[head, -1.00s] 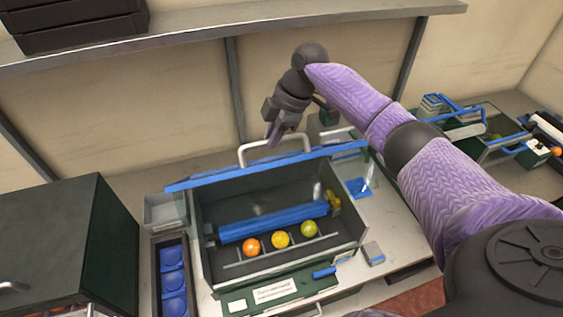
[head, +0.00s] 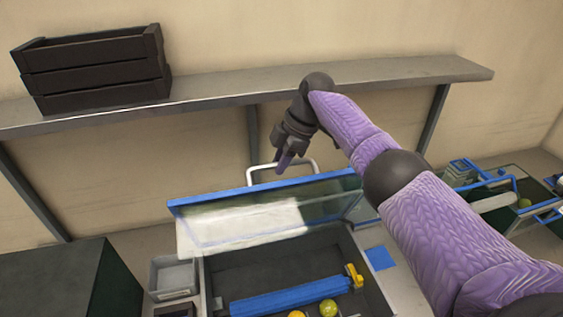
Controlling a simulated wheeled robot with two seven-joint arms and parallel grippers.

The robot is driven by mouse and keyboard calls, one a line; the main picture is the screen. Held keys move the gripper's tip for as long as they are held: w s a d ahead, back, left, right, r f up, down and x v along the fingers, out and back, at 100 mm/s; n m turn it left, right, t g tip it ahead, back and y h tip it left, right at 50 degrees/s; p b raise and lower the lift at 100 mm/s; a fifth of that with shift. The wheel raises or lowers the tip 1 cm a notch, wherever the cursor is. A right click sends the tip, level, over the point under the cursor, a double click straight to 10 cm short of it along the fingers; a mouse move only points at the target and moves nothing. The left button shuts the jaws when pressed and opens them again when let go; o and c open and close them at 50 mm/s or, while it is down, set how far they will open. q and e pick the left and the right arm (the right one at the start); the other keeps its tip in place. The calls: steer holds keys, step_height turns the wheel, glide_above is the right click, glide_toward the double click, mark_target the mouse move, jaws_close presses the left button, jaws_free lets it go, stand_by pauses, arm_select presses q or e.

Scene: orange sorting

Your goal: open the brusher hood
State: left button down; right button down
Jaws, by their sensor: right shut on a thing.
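The brusher hood (head: 262,222) is a clear panel with a blue top edge. It is raised at the back of the brusher and tilted up, showing the open inside. Its white handle (head: 303,162) stands on the blue edge. My right gripper (head: 285,163) is shut on the handle, its fingertips at the bar's top. The brusher (head: 285,268) is a dark box with a blue roller (head: 290,297) and a yellow part (head: 354,275) at the roller's right end. My left gripper is out of view.
A yellow ball (head: 297,314) and a yellow-green ball (head: 328,308) lie in front of the roller. A grey bin (head: 172,278) stands left of the brusher. Another machine (head: 510,190) stands right.

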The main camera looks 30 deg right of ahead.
steer(key=shift+f, duration=0.2)
steer(key=c, duration=1)
jaws_free()
steer(key=o, duration=0.4)
steer(key=shift+w+d, duration=0.1)
steer(key=shift+w, duration=0.2)
steer(key=shift+s+r, duration=0.1)
steer(key=shift+s, duration=0.1)
steer(key=b+v, duration=0.1)
steer(key=v, duration=0.8)
steer(key=shift+d+r, duration=0.15)
steer(key=shift+r, duration=0.25)
